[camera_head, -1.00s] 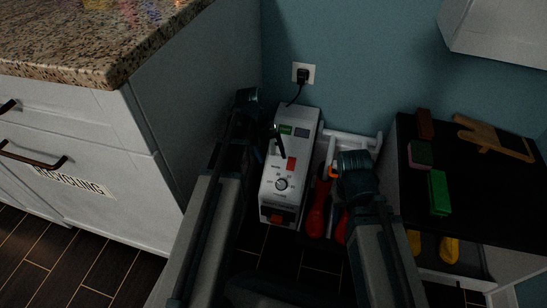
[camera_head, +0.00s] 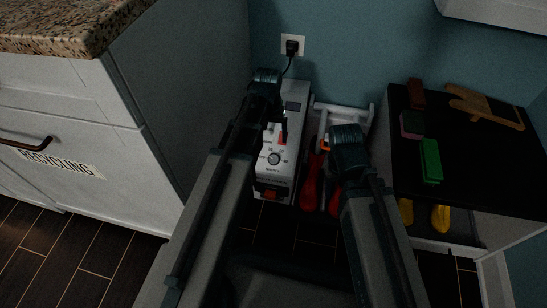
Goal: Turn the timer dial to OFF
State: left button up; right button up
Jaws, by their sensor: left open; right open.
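The timer dial (camera_head: 274,158) is a small round knob on the sloped front panel of a white box-shaped machine (camera_head: 268,179). The machine stands on the floor against the blue wall. Which mark the dial points at is too small to read. My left gripper (camera_head: 284,131) is open, above the machine's panel, with one dark finger just above the dial; it looks apart from the dial. My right gripper (camera_head: 325,144) is open, to the right of the machine, over the red-handled tools. My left arm hides part of the machine's left side.
A white rack with red-handled tools (camera_head: 311,186) stands right of the machine. A white cabinet (camera_head: 190,110) stands close on the left. A plug sits in the wall outlet (camera_head: 292,45).

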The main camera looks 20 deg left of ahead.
aim_at(274, 154)
pick_arm(q)
jog(key=f+b, duration=0.4)
jog(key=f, duration=0.1)
jog(key=f+b, duration=0.4)
jog(key=shift+s+d+f+b, duration=0.1)
jog(key=shift+d+f+b, duration=0.1)
jog(key=shift+f+b, duration=0.2)
jog(key=shift+r, duration=0.1)
jog(key=c, duration=1.1)
jog(key=o, duration=1.1)
